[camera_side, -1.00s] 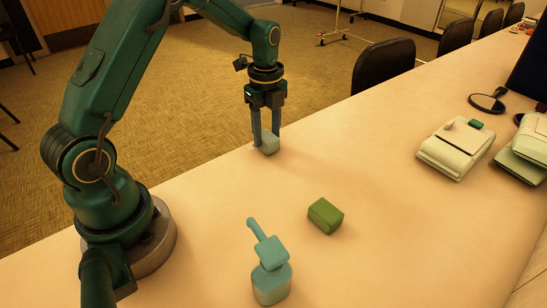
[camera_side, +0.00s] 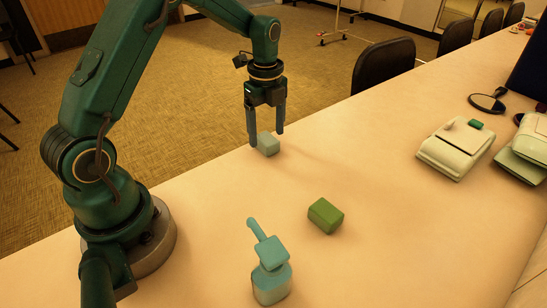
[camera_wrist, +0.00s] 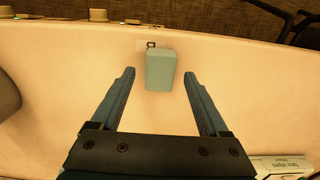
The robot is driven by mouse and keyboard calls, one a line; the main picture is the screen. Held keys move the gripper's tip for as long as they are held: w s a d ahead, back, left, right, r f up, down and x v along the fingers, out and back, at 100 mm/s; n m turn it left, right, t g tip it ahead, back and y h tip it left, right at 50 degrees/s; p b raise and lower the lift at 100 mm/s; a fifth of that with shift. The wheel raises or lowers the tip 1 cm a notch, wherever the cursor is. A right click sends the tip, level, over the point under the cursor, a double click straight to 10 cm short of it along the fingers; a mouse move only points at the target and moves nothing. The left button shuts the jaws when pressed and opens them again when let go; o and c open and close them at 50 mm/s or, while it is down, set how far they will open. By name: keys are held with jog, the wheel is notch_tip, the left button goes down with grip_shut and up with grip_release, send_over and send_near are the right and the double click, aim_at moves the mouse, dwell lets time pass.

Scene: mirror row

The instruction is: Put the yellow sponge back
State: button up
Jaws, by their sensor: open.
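My gripper (camera_side: 266,136) is open, its fingers spread on either side of a pale blue-grey block (camera_side: 268,144). The block sits on the table near its far edge. In the wrist view the block (camera_wrist: 161,71) lies between and just beyond the fingertips (camera_wrist: 159,76), with a gap on both sides. A small dark square mark (camera_wrist: 151,44) on a pale patch shows at the block's far end. A green block (camera_side: 325,215) lies on the table to the right and nearer the camera. I see nothing clearly yellow that is a sponge.
A teal pump bottle (camera_side: 271,282) stands at the front. Pale boxy items (camera_side: 455,148) and a round black-handled mirror (camera_side: 487,102) lie on the right. A lettered white pack (camera_wrist: 283,168) shows in the wrist view.

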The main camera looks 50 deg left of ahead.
aim_at(267, 138)
notch_tip(267, 138, up, 10)
jog(key=s+d+r+n+t, duration=0.3)
jog(key=s+d+r+n, duration=0.3)
jog(key=s+n, duration=0.15)
jog(key=s+d+f+n+t, duration=0.2)
jog(key=s+d+f+n, duration=0.1)
jog(key=s+n, duration=0.6)
jog(key=shift+s+d+n+t, duration=0.35)
jog(key=shift+d+n, duration=0.25)
jog(key=shift+n, duration=0.15)
